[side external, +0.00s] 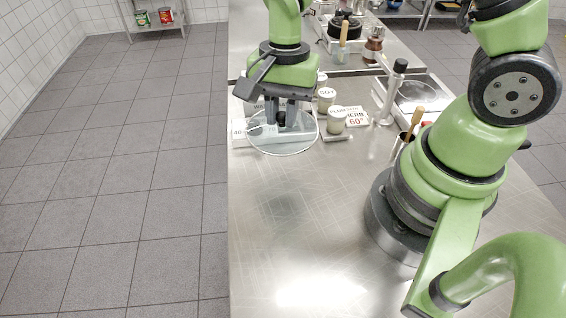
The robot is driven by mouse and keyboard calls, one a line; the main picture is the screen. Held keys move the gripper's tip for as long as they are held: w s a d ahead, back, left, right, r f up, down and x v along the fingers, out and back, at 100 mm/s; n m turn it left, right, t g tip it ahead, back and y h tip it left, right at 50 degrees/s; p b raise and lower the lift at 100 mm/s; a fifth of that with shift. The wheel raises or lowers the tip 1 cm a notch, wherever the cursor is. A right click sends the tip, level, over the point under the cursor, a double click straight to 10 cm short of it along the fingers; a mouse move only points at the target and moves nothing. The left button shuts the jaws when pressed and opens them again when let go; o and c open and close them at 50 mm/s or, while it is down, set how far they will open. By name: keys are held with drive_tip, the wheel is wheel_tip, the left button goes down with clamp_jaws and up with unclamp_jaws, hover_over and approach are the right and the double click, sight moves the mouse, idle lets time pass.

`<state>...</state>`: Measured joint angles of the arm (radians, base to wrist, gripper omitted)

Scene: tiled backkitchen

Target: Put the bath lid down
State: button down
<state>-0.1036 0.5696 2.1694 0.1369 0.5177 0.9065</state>
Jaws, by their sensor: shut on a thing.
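The bath lid (283,146) is a round, clear glass disc with a dark knob. My gripper (282,118) points down and is shut on the knob, above the middle of the lid. The lid looks about level, near the left edge of the steel table. Whether its underside touches anything cannot be told from this view. The fingers hide part of the knob. The bath itself cannot be made out clearly; pale surfaces and label cards show behind and through the glass.
White-capped jars (336,121) and a label card (357,117) stand just right of the lid. A copper-coloured grinder (373,46) stands behind. The steel table (300,220) is bare in front.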

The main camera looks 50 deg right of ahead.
sight(306, 128)
drive_tip(key=shift+s+f, duration=0.1)
drive_tip(key=shift+f, duration=4.65)
drive_tip(key=c, duration=1)
unclamp_jaws()
drive_tip(key=shift+f, duration=0.1)
drive_tip(key=shift+c, duration=0.2)
drive_tip(key=r, duration=0.4)
drive_tip(key=d+r, duration=0.1)
drive_tip(key=r, duration=0.7)
drive_tip(key=shift+w+d+r, duration=0.1)
drive_tip(key=shift+w+d, duration=0.1)
drive_tip(key=shift+w, duration=0.1)
drive_tip(key=s+r+n+t, duration=0.4)
drive_tip(key=s+r, duration=0.1)
drive_tip(key=r, duration=0.3)
drive_tip(key=s+r+n+t, duration=0.3)
drive_tip(key=s+r+n, duration=0.2)
drive_tip(key=r, duration=0.4)
drive_tip(key=shift+s+d+r+n+t+y, duration=0.2)
drive_tip(key=shift+s+d+n+t+y, duration=0.15)
drive_tip(key=shift+s, duration=0.35)
